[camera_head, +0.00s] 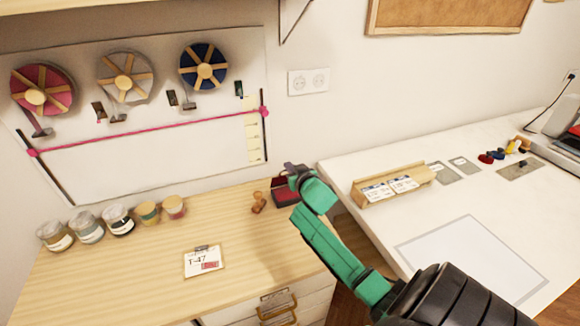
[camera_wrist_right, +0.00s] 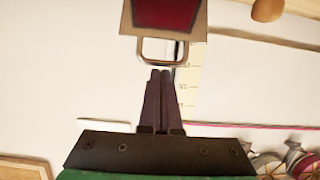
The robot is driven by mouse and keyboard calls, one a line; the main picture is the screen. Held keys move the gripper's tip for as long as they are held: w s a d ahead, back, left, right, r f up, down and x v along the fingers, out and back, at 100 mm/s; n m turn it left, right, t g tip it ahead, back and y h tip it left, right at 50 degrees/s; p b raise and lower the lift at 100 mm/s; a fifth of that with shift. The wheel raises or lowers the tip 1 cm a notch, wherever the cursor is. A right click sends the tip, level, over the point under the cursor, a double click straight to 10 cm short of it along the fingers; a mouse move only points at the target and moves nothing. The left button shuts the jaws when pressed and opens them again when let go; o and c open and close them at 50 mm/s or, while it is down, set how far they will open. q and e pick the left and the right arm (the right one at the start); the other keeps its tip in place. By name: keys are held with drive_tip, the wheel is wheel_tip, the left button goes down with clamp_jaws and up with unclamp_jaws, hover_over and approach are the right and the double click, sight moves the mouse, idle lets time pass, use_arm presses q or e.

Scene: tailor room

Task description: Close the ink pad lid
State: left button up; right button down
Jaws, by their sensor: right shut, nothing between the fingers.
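The ink pad (camera_head: 284,194) is a small dark red box at the right back of the wooden desk, partly hidden behind my right gripper. In the right wrist view, a dark red panel of the ink pad (camera_wrist_right: 165,14) with a tan border shows at the top edge, cut off by the frame. A metal loop (camera_wrist_right: 180,60) sticks out from that border. My right gripper (camera_wrist_right: 160,73) is shut and empty, its tips close to the loop; contact cannot be told. In the head view the right gripper (camera_head: 290,168) is at the ink pad. The lid's angle is unclear. My left gripper is out of view.
A wooden stamp (camera_head: 259,203) stands just left of the ink pad. A T-47 card (camera_head: 204,262) lies nearer the front, and several jars (camera_head: 88,227) line the left. A white table (camera_head: 350,165) is to the right across a gap. The desk's middle is clear.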

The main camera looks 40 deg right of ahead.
drive_tip(key=shift+t+h, duration=0.3)
drive_tip(key=shift+t, duration=0.4)
drive_tip(key=shift+s+a+f+b, duration=0.35)
drive_tip(key=shift+s+f+b, duration=0.4)
drive_tip(key=shift+s+f, duration=0.3)
drive_tip(key=shift+s+a+f+b, duration=0.3)
drive_tip(key=shift+s+f+b, duration=0.45)
drive_tip(key=shift+s+f, duration=0.25)
drive_tip(key=shift+s+a+f+b, duration=0.35)
drive_tip(key=shift+s+f+b, duration=0.4)
drive_tip(key=shift+s+f, duration=0.3)
